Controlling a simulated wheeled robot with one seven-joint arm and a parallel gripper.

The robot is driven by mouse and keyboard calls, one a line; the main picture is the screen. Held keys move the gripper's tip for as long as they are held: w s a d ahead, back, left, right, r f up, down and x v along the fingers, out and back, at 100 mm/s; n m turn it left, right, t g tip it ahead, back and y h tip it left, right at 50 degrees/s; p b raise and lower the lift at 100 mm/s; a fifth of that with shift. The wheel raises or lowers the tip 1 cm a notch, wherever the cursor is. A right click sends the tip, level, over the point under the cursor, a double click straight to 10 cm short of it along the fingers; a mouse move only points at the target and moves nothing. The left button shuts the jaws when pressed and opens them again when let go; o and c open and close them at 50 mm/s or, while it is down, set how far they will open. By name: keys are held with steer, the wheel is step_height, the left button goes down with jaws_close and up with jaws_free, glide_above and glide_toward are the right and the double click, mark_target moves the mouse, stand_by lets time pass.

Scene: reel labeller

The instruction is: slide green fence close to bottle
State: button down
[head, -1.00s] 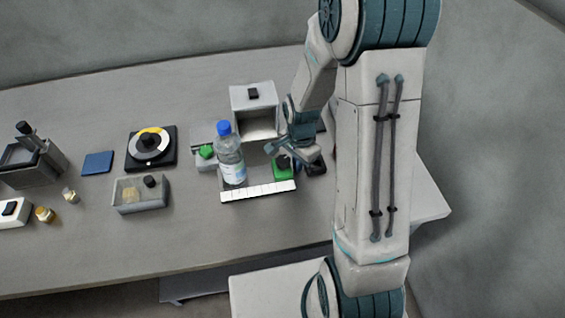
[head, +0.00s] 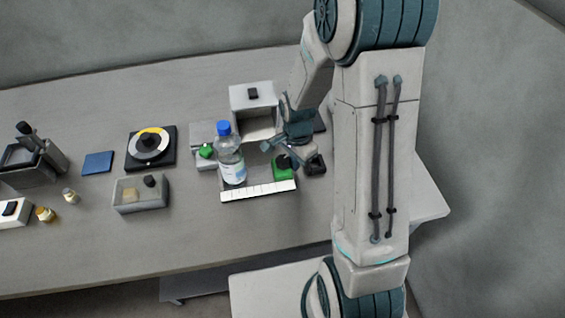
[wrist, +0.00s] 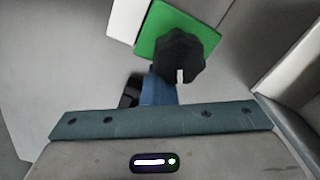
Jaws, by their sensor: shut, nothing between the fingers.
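The green fence (head: 283,173) stands at the right end of the white scale strip, apart from the bottle, with a gap between them. It carries a black knob, which shows close up in the wrist view with the green plate (wrist: 153,28) behind it. The clear bottle (head: 231,162) with a blue cap stands upright to the left of the fence. My gripper (head: 283,157) is shut and empty, right above the fence. In the wrist view its blue fingers (wrist: 159,90) are beside the knob; I cannot tell whether they touch it.
The white strip (head: 258,191) runs in front of bottle and fence. A grey housing (head: 253,97) stands behind them. A grey block with a green knob (head: 206,152) is left of the bottle. A black knob (head: 315,165) sits right of the fence. A grey bin (head: 141,203) is farther left.

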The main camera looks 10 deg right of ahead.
mark_target(274, 168)
steer(key=shift+a, duration=0.85)
steer(key=shift+a+b, duration=0.55)
steer(key=shift+a, duration=2.25)
steer(key=shift+d, duration=0.7)
steer(key=shift+r+p, duration=2.75)
steer(key=shift+r, duration=1.3)
